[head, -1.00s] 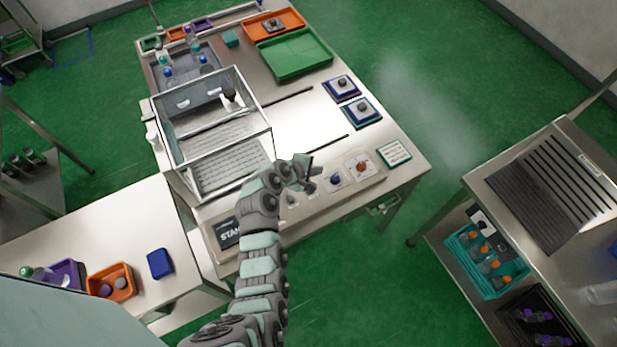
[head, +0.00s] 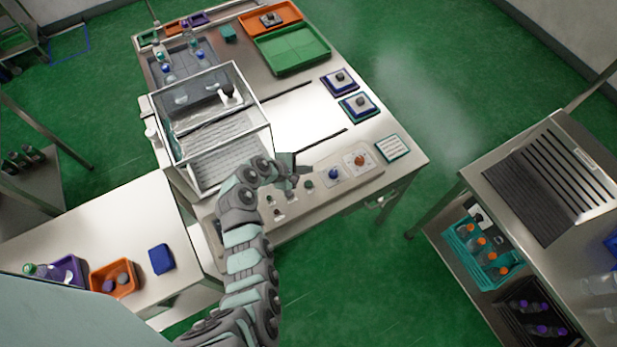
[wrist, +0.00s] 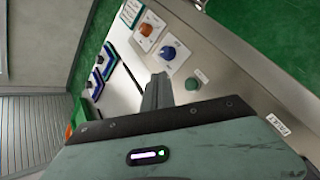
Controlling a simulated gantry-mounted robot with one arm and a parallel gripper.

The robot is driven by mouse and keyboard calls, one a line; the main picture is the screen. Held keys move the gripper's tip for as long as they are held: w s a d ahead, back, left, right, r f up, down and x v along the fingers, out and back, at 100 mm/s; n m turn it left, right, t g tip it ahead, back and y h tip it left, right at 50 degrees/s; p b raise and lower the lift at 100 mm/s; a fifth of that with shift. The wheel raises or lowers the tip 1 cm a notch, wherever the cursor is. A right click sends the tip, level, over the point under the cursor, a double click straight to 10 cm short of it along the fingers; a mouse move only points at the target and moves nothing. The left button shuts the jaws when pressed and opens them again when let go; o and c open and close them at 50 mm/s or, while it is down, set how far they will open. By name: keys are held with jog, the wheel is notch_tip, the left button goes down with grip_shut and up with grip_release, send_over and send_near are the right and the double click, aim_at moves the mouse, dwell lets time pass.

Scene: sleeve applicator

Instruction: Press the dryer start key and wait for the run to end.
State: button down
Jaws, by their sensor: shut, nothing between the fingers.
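The control panel (head: 335,190) runs along the front edge of the steel table. It carries a blue knob (head: 333,173), an orange knob (head: 359,160), a green button (head: 307,184) and small keys (head: 278,213) to the left. I cannot read which one is the dryer start key. My gripper (head: 290,184) is shut and empty, above the panel just left of the green button. In the wrist view the shut fingers (wrist: 158,92) point at the panel, with the blue knob (wrist: 168,52) beyond them and the green button (wrist: 192,84) beside them.
A clear-walled chamber (head: 262,140) stands left of my gripper, close to my arm. Blue-based fixtures (head: 357,106), a green tray (head: 290,50) and an orange tray (head: 268,18) lie behind. A side bench holds an orange bin (head: 112,279).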

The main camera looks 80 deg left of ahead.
aim_at(306, 185)
jog(key=shift+f+b, duration=2.3)
jog(key=shift+f, duration=1.3)
jog(key=shift+f, duration=0.15)
jog(key=shift+f, duration=0.3)
jog(key=shift+f+b, duration=0.4)
jog(key=shift+f, duration=0.05)
jog(key=shift+r, duration=0.15)
jog(key=shift+r+p, duration=0.75)
jog(key=shift+p, duration=0.05)
jog(key=shift+r+p, duration=2.1)
jog(key=shift+r, duration=0.4)
